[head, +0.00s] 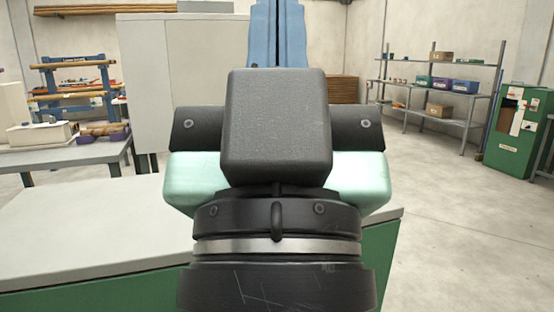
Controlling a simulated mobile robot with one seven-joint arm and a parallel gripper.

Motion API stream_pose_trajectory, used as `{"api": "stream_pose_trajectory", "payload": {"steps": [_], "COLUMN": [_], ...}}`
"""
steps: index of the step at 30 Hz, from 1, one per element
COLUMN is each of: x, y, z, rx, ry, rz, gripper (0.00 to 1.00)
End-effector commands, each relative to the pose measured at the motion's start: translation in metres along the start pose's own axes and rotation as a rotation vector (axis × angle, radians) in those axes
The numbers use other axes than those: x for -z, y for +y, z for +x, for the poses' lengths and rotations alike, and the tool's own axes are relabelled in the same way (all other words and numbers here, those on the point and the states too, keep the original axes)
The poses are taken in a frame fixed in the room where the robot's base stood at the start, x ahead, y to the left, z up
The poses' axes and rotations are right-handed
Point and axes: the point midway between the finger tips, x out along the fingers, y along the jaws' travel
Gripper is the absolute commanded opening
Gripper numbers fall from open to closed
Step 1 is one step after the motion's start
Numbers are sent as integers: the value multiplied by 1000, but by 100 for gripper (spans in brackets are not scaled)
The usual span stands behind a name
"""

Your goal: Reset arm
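My own arm fills the middle of the head view, close to the camera. Its black round joint with a silver ring is at the bottom, with pale green and black housings above it. No gripper fingers show, and I cannot tell from this view where their tips are or whether they hold anything. The arm hides much of the scene behind it.
A pale worktop (85,228) with a green side lies at the lower left. Behind it are a table (62,156) with goods and a grey cabinet (142,80). Shelves (440,68) and a green machine (515,132) stand at right. The right floor (450,230) is clear.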

Motion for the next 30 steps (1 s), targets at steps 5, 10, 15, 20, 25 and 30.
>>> {"api": "stream_pose_trajectory", "payload": {"steps": [5, 10, 15, 20, 25, 30], "x": [49, 84, 119, 152, 184, 205], "y": [0, 0, 0, 0, 0, 0], "z": [53, 90, 127, 162, 197, 219], "rx": [1, 2, 2, 3, 3, 3], "ry": [-1, -2, -2, -2, -2, -3], "rz": [3, 4, 5, 5, 6, 6], "gripper": [0, 0, 0, 0, 0, 0]}}
